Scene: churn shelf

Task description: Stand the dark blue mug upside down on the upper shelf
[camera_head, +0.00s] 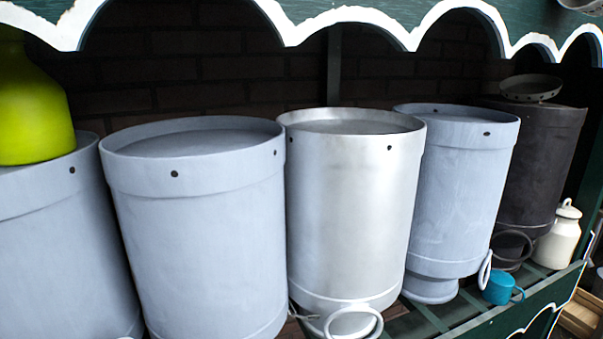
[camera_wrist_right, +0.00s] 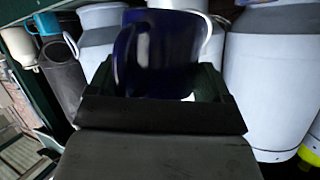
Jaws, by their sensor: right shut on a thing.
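The dark blue mug (camera_wrist_right: 155,50) shows in the right wrist view, with a glossy rounded side. My right gripper (camera_wrist_right: 155,92) is shut on it, and its jaws hide the mug's near end. The mug is not in the head view. The upper shelf shows in the head view only as a green front board (camera_head: 210,12) with a white scalloped edge along the top. The shelf's top surface is out of sight. My left gripper is in neither view.
Several large churns, such as a silver one (camera_head: 352,215), stand in a row below the board. A yellow-green can (camera_head: 35,105) is at the left. A teal mug (camera_head: 499,288) and a cream can (camera_head: 558,240) are at the right. A dark bowl (camera_head: 530,88) tops the brown churn.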

